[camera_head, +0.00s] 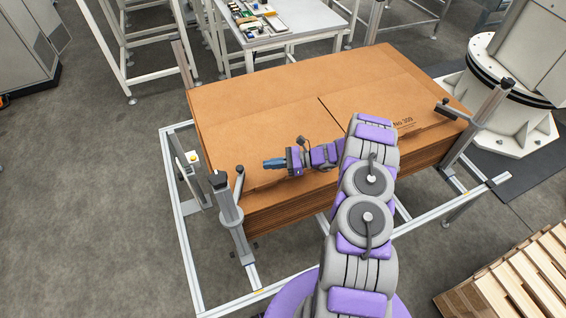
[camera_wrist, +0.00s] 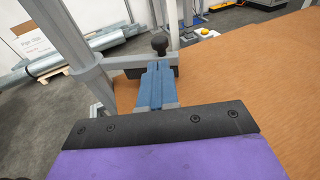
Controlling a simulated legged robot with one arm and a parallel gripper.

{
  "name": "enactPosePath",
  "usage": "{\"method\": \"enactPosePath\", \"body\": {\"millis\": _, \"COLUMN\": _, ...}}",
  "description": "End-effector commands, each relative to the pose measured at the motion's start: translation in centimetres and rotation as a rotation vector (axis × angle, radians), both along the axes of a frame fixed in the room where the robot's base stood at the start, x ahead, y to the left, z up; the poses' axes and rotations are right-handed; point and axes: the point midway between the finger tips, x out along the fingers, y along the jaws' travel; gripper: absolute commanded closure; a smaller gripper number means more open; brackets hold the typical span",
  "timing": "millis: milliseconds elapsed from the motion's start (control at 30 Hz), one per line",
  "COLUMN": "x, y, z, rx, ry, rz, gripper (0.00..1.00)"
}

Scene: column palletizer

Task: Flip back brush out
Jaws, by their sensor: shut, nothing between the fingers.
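My gripper (camera_head: 274,163) has blue fingers pointing left over the left part of the cardboard stack, shut and empty. In the head view this looks like the arm (camera_head: 239,181) on the front-left post (camera_head: 228,207). Another dark arm (camera_head: 451,111) sits on the right post (camera_head: 478,125). Brush bristles cannot be made out.
The cardboard stack (camera_head: 250,115) fills the middle of a metal frame (camera_head: 190,262). A rear-left post (camera_head: 184,66) and a small button box (camera_head: 191,157) stand at its left side. A table (camera_head: 290,30) stands behind, wooden slats (camera_head: 510,285) lie front right.

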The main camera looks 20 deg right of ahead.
Motion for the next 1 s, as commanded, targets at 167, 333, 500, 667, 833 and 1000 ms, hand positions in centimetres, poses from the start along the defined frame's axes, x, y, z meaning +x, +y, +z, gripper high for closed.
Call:
{"method": "enactPosePath", "body": {"millis": 167, "x": 1.0, "y": 3.2, "z": -0.5, "rx": 0.003, "ry": 0.0, "rz": 0.002, "gripper": 1.0}}
{"method": "enactPosePath", "body": {"millis": 333, "x": 1.7, "y": 5.2, "z": -0.8, "rx": 0.004, "ry": 0.001, "rz": 0.002, "gripper": 1.0}}
{"method": "enactPosePath", "body": {"millis": 500, "x": 2.1, "y": 6.2, "z": -0.9, "rx": 0.003, "ry": 0.001, "rz": 0.001, "gripper": 1.0}}
{"method": "enactPosePath", "body": {"millis": 667, "x": 2.2, "y": 6.3, "z": -0.9, "rx": 0.003, "ry": 0.0, "rz": -0.001, "gripper": 1.0}}
{"method": "enactPosePath", "body": {"millis": 833, "x": 2.2, "y": 6.3, "z": -0.9, "rx": 0.003, "ry": 0.0, "rz": -0.001, "gripper": 1.0}}
{"method": "enactPosePath", "body": {"millis": 1000, "x": 2.2, "y": 6.1, "z": -0.9, "rx": 0.003, "ry": -0.001, "rz": 0.0, "gripper": 1.0}}
